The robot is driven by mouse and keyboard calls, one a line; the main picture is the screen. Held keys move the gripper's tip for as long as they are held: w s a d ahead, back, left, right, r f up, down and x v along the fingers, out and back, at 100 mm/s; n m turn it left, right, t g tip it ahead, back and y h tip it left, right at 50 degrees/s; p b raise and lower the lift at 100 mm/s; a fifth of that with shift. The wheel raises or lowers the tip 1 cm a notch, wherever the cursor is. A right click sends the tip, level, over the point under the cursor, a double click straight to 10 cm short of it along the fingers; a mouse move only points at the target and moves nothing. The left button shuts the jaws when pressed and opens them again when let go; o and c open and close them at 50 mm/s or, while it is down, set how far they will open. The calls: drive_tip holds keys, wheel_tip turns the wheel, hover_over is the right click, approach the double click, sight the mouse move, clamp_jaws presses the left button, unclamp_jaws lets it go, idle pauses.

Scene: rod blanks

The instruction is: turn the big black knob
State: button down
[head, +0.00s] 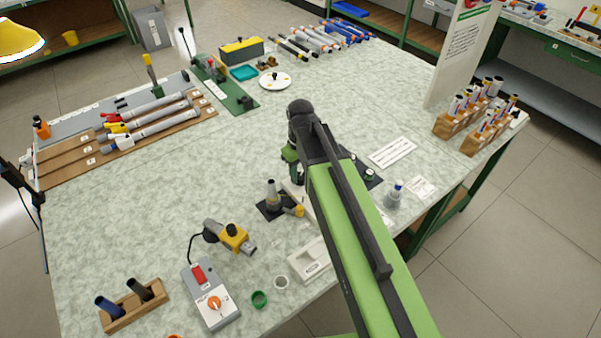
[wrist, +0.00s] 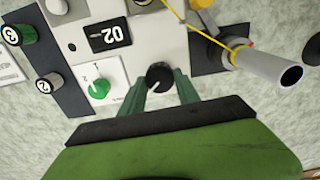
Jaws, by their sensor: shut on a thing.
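The big black knob (wrist: 159,76) is on a light grey panel (wrist: 150,45) in the wrist view. My gripper (wrist: 160,88) is shut on it, with one green finger on each side. A pale mark shows on the knob's top. In the head view my gripper (head: 293,165) points down at the bench, partly behind my arm, and the knob is hidden there.
A metal tube (wrist: 265,67) with a yellow cord sticks out at the right. Numbered round pieces (wrist: 48,83) stand on a dark strip at the left.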

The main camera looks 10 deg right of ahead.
sight(300, 176)
drive_tip(key=c, duration=0.9)
unclamp_jaws()
wheel_tip(300, 176, up, 17)
drive_tip(key=p, duration=1.7)
drive_tip(key=shift+r, duration=0.2)
